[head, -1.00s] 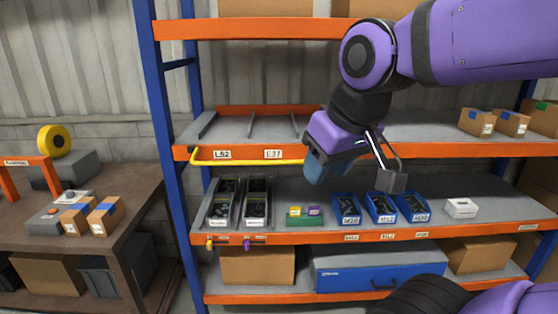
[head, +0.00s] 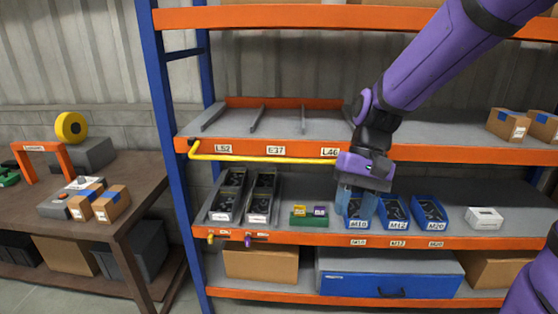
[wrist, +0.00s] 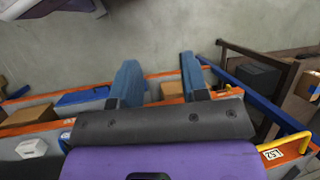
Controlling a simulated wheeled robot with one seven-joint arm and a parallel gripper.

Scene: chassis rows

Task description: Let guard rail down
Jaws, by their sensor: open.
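The guard rail is a yellow bar (head: 262,158) lying level along the front of the orange middle shelf beam, below the labels L52, E37 and L46. It bends up at its left end by the blue post; its right end is close to my gripper's purple body. Part of it shows at the right of the wrist view (wrist: 284,143). My gripper (head: 356,204) points down to the right of the rail, its blue fingers in front of the blue M10 bin. In the wrist view my gripper (wrist: 160,78) has its fingers apart with nothing between them.
Blue bins (head: 394,212), black trays (head: 262,196) and a green block (head: 310,221) stand on the shelf below. The upper shelf bay (head: 252,125) behind the rail holds only dividers. A wooden bench (head: 125,195) stands left of the blue post (head: 170,160).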

